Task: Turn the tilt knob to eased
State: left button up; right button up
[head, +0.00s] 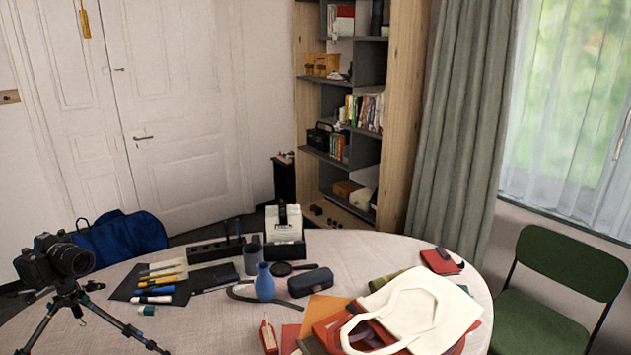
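A black camera (55,259) sits on a dark tripod (85,312) at the left of the table (215,330). The tripod's legs spread toward the bottom of the view. Neither of my grippers is in view.
Pens and markers (160,280) lie on a dark mat right of the tripod. A blue vase (265,283) stands mid-table. A cream tote bag (425,305) covers the right side. A green chair (560,285) stands at the right.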

aim_at(32, 298)
jog(key=u, duration=1.6)
